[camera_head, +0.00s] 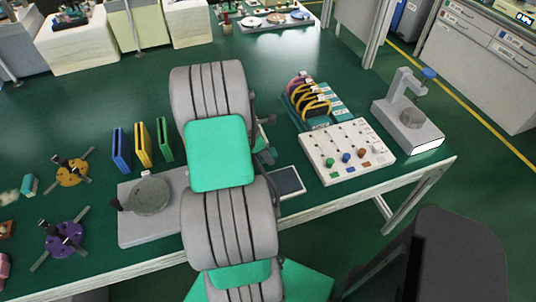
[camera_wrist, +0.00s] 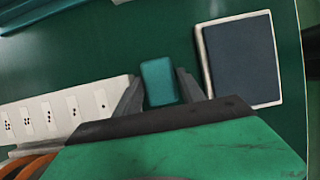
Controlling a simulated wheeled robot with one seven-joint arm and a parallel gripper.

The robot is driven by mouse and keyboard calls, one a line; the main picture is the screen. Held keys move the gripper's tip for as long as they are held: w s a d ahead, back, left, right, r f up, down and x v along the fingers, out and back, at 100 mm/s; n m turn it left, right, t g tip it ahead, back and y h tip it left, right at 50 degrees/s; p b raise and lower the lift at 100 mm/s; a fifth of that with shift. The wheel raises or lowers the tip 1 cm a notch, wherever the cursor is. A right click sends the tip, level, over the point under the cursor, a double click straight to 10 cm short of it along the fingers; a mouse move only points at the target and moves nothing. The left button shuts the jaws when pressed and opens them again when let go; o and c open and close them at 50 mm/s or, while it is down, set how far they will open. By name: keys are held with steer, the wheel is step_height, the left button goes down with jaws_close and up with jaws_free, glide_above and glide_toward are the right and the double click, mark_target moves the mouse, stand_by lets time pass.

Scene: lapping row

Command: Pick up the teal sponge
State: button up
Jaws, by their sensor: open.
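The teal sponge (camera_wrist: 159,84) is a small rounded block on the green table in the wrist view. It lies between the two grey fingers of my gripper (camera_wrist: 160,76), which are open with a narrow gap on each side. I cannot tell how high my fingers are above the table.
A dark pad in a pale frame (camera_wrist: 243,60) lies close right of the gripper. A grey stand (camera_head: 408,122) is at the far right. Another teal block (camera_head: 29,185) sits far left.

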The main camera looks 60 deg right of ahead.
steer(key=shift+c, duration=0.3)
steer(key=c, duration=0.9)
steer(key=shift+r, duration=0.1)
steer(key=shift+r, duration=0.55)
steer(key=s+a+r, duration=0.2)
steer(key=a+r, duration=0.2)
steer(key=s+a+r, duration=0.2)
steer(key=a+r, duration=0.2)
steer(key=s+a+r, duration=0.2)
steer(key=a+r, duration=0.1)
steer(key=a, duration=0.1)
steer(key=shift+a+r, duration=0.35)
steer(key=shift+r, duration=0.05)
